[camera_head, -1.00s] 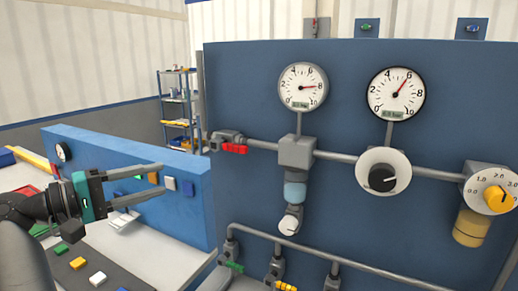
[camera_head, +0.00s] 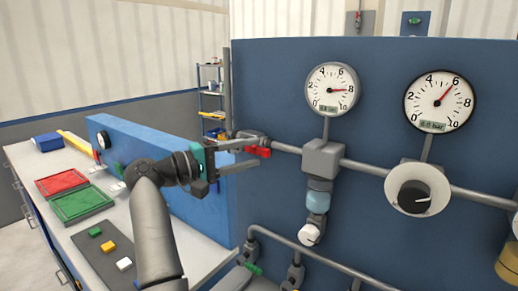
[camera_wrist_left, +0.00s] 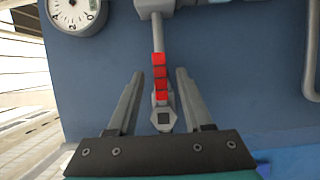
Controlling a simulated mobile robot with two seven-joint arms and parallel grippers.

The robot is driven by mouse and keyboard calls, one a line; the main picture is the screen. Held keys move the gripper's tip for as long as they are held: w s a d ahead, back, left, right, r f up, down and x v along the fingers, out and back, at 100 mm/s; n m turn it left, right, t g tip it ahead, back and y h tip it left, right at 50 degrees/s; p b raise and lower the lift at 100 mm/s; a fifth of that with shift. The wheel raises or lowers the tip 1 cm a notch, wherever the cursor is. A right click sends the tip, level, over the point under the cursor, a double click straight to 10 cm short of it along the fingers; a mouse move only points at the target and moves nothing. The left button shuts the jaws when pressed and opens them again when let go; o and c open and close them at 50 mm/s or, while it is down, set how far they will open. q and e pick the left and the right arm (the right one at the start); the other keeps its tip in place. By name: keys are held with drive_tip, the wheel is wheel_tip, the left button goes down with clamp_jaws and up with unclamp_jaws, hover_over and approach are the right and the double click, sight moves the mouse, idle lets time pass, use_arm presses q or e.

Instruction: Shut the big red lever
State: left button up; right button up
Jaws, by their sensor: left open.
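The red lever (camera_head: 263,152) sits on a grey valve at the left end of the upper pipe on the blue panel. In the left wrist view the red lever (camera_wrist_left: 160,78) lies in line with the pipe, between my two fingers. My left gripper (camera_head: 258,151) is open, one finger above and one below the lever in the head view. In the left wrist view my left gripper (camera_wrist_left: 160,73) shows a gap on both sides of the lever. My right gripper is not in view.
The blue panel (camera_head: 390,130) carries two gauges (camera_head: 332,89), (camera_head: 440,102) and a black knob (camera_head: 413,197). A lower pipe (camera_head: 330,260) has smaller valves, one with a green lever (camera_head: 253,269). A workbench with red (camera_head: 61,184) and green (camera_head: 80,204) trays stands left.

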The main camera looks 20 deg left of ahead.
sight(256, 152)
use_arm(q)
drive_tip(key=shift+x, duration=1.5)
drive_tip(key=shift+c, duration=0.3)
clamp_jaws()
drive_tip(key=shift+f, duration=0.1)
